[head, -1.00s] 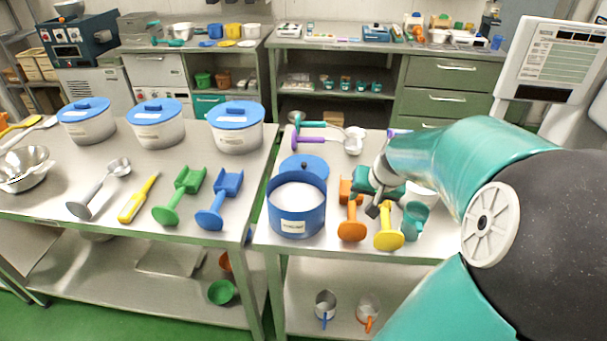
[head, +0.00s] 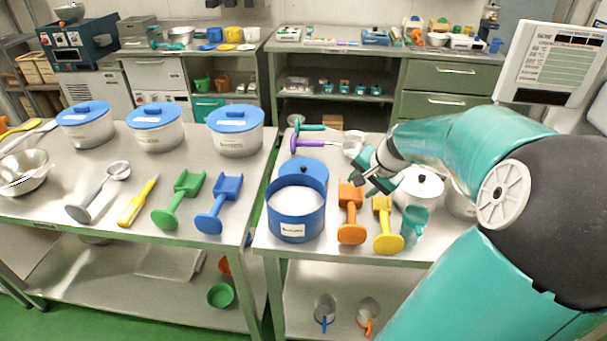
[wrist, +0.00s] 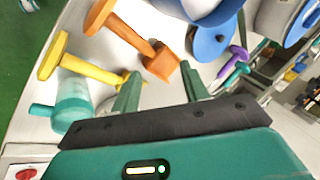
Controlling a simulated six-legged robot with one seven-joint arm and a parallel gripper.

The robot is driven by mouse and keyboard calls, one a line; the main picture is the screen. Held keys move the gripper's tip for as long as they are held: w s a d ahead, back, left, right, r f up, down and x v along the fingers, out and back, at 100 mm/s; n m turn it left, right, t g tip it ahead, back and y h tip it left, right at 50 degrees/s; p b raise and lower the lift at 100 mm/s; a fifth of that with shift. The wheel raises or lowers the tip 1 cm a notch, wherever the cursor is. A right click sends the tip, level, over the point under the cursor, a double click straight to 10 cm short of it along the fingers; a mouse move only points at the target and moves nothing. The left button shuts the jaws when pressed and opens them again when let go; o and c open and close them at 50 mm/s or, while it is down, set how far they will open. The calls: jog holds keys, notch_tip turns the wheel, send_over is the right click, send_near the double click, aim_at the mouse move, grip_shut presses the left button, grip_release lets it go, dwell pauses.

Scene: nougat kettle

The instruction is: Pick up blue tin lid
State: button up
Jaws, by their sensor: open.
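In the wrist view the lid (wrist: 207,44) shows at upper right, partly covered by the blue tin's rim (wrist: 222,14). My gripper (head: 366,172) is open and empty above the table, to the right of the lid and apart from it. In the wrist view its two fingers (wrist: 160,78) point toward the orange scoop.
An orange scoop (head: 351,222), a yellow scoop (head: 387,232) and a teal cup (head: 413,224) stand right of the tin. A white lidded pot (head: 424,188) is beside my gripper. A purple-handled tool (head: 310,144) lies behind the lid. A gap separates the left table.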

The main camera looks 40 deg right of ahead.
jog(key=w+d+m+y, duration=0.1)
jog(key=w+d+m, duration=0.2)
jog(key=w+m, duration=0.25)
jog(key=m+g, duration=0.1)
jog(key=m, duration=1.4)
send_near(304, 167)
jog(key=x, duration=0.8)
jog(key=shift+w+f, duration=0.2)
jog(key=shift+f, duration=0.1)
grip_shut()
